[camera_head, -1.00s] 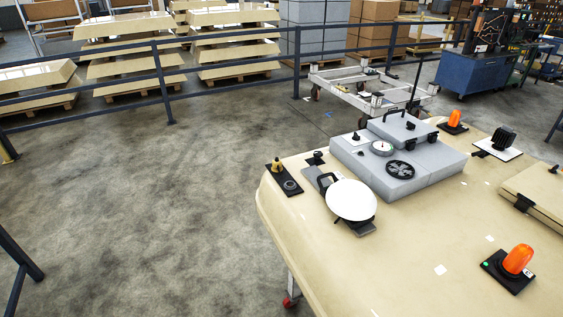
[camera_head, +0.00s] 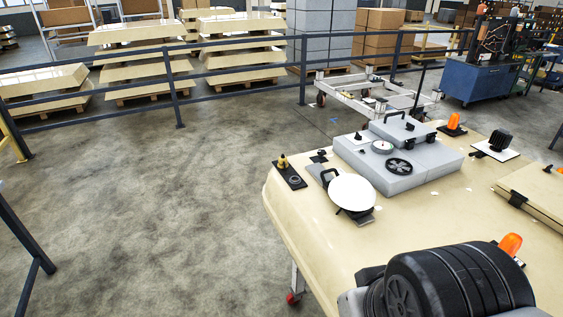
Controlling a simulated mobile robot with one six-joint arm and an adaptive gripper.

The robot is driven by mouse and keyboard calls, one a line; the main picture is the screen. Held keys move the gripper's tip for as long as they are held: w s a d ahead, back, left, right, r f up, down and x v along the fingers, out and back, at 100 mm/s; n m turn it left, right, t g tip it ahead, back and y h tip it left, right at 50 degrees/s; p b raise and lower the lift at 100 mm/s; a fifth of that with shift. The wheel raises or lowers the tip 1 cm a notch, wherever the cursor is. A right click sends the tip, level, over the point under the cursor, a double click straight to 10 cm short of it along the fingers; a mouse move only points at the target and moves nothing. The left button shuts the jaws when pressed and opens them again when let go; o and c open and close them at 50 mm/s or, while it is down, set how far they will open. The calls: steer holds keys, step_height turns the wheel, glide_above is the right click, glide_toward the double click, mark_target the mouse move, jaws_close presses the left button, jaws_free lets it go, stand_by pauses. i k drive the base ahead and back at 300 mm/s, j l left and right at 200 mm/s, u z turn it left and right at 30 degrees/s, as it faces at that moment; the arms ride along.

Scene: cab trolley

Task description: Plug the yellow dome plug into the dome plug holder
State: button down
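The yellow dome plug (camera_head: 283,161) stands upright at the far end of a small black plate on the left edge of the cream trolley top. The dome plug holder, seemingly the dark round ring (camera_head: 295,180), is at the near end of the same plate, apart from the plug. Nothing shows in the ring, though it is small in this view. My gripper is not in view. A large black and grey part, which looks like my arm, fills the lower right, well away from the plug.
A white disc (camera_head: 352,193) with a black handle stands right of the plate. Grey boxes (camera_head: 425,165) with a dial and handwheel lie behind it. An orange beacon (camera_head: 510,244) is partly hidden by the black part. Open floor lies left of the trolley (camera_head: 330,258).

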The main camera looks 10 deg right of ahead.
mark_target(283, 158)
steer(key=i+j, duration=0.3)
steer(key=i, duration=0.25)
steer(key=i+j+z, duration=0.1)
steer(key=i+j, duration=0.25)
steer(key=i, duration=0.25)
steer(key=i+j, duration=0.35)
steer(key=i, duration=0.2)
steer(key=i+j+z, duration=0.1)
steer(key=i+j, duration=0.25)
steer(key=i, duration=0.2)
